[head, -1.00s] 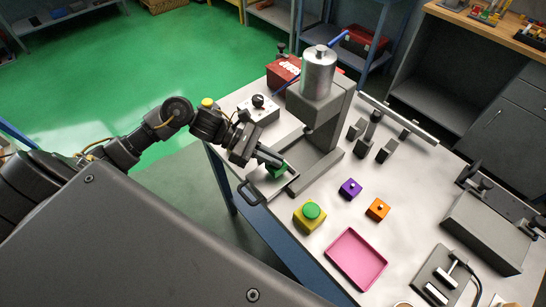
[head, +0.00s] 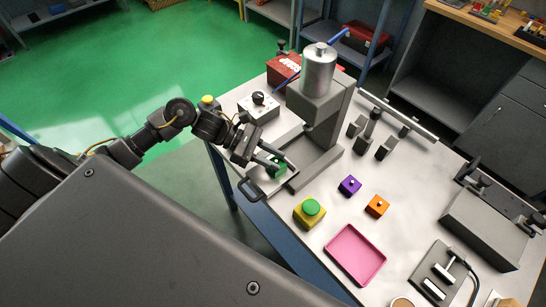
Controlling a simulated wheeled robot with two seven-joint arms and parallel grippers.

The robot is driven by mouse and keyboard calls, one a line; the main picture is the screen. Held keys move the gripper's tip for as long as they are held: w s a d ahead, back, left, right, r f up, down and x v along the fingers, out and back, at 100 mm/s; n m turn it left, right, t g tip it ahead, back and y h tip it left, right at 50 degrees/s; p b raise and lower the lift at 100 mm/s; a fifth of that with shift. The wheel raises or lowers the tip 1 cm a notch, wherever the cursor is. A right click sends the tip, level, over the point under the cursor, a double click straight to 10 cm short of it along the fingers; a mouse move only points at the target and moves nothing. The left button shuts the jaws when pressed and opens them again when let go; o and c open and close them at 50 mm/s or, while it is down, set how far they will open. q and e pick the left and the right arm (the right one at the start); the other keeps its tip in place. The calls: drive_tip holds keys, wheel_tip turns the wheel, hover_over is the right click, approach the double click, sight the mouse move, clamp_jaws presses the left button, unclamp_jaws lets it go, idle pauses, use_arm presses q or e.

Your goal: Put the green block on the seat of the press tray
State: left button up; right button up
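The green block (head: 278,170) sits at the press tray (head: 288,185), the grey sliding tray with a loop handle in front of the press. My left gripper (head: 276,162) reaches in from the left, with its fingertips right at the block. Its two fingers show apart, and the block is partly hidden by them. The tray seat under the block is hidden, so I cannot tell how exactly the block sits in it. The press (head: 318,75) with its silver cylinder stands behind. My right gripper is not in view.
A yellow box with a green button (head: 311,210), a purple block (head: 349,186), an orange block (head: 376,206) and a pink tray (head: 355,254) are on the table to the right. A grey control box (head: 259,107) stands behind my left gripper.

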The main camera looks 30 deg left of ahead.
use_arm(q)
drive_tip(key=shift+r, duration=0.15)
drive_tip(key=shift+a, duration=0.15)
drive_tip(key=b+v, duration=0.4)
drive_tip(key=v, duration=0.7)
drive_tip(key=shift+s+a+r, duration=0.15)
drive_tip(key=shift+a+r, duration=0.1)
